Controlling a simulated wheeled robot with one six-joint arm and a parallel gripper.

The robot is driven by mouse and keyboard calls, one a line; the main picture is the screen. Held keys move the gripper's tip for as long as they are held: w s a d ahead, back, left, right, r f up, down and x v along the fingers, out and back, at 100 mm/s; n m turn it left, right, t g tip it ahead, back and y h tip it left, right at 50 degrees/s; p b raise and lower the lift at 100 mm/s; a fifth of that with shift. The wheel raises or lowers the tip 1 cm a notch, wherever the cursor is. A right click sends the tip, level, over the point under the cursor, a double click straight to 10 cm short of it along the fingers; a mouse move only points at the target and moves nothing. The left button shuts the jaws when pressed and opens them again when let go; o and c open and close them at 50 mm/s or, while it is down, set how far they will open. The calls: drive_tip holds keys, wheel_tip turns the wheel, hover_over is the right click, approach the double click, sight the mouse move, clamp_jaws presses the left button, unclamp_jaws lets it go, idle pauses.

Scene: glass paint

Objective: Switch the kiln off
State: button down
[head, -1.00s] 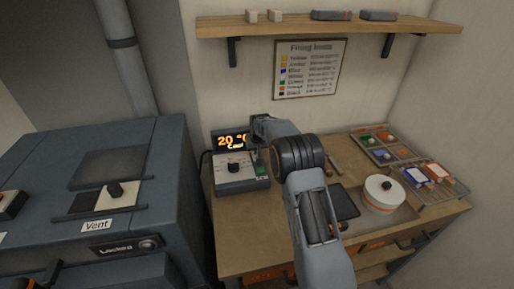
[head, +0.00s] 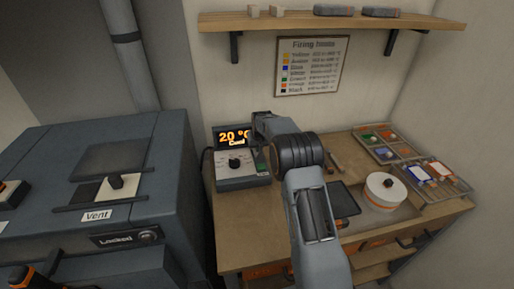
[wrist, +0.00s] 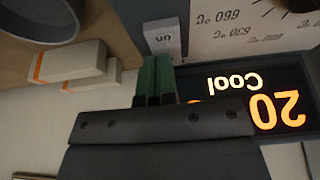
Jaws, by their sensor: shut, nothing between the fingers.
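The kiln controller (head: 243,184) is a grey box with a white dial face and a black knob (head: 235,162), on the bench beside the kiln (head: 150,180). My gripper (head: 262,165) is shut and empty at the controller's right side. In the wrist view its fingertips (wrist: 155,72) lie close to a small pale label plate (wrist: 162,38), whose text is partly hidden.
The kiln front reads Locked, with a Vent slider (head: 115,183) on top. A tray of coloured samples (head: 385,145), a white round pot (head: 384,190) and a dark tablet-like plate (head: 343,200) occupy the bench's right. A shelf (head: 330,22) hangs above.

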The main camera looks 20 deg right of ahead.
drive_tip(key=shift+s+a+f, duration=0.1)
drive_tip(key=shift+s, duration=0.45)
drive_tip(key=shift+r, duration=0.25)
drive_tip(key=r+p, duration=0.1)
drive_tip(key=r, duration=0.1)
drive_tip(key=r+p, duration=0.1)
drive_tip(key=r, duration=0.1)
drive_tip(key=shift+s, duration=0.2)
drive_tip(key=b+v, duration=0.2)
drive_tip(key=v, duration=0.7)
drive_tip(key=shift+s+r+b, duration=0.15)
drive_tip(key=shift+r+b, duration=0.1)
drive_tip(key=shift+b, duration=0.1)
